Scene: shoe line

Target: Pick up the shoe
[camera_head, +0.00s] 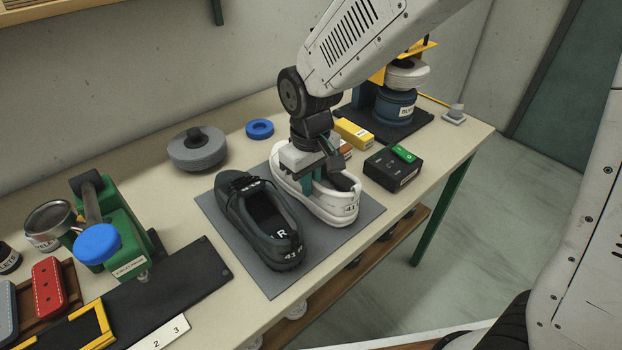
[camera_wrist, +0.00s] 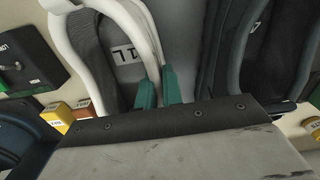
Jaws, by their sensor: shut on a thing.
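A white shoe (camera_head: 336,207) marked 41 rests on the grey mat (camera_head: 269,283) on the bench. A dark shoe (camera_head: 259,222) marked R and 43 lies close beside it on the left. My gripper (camera_head: 309,188) reaches down from above at the white shoe, and its green fingers are closed on the shoe's side wall. In the wrist view the green fingertips (camera_wrist: 158,87) pinch the white rim of the white shoe (camera_wrist: 78,33), with its insole marked L showing. The dark shoe (camera_wrist: 236,60) is at the right there. The front of the white shoe is partly hidden by my gripper.
A black box (camera_head: 393,171) with a green switch stands right of the white shoe. A yellow box (camera_head: 354,134) is behind it. A grey disc (camera_head: 197,150) and a blue ring (camera_head: 260,129) lie behind the mat. A green clamp tool (camera_head: 122,232) stands at the left.

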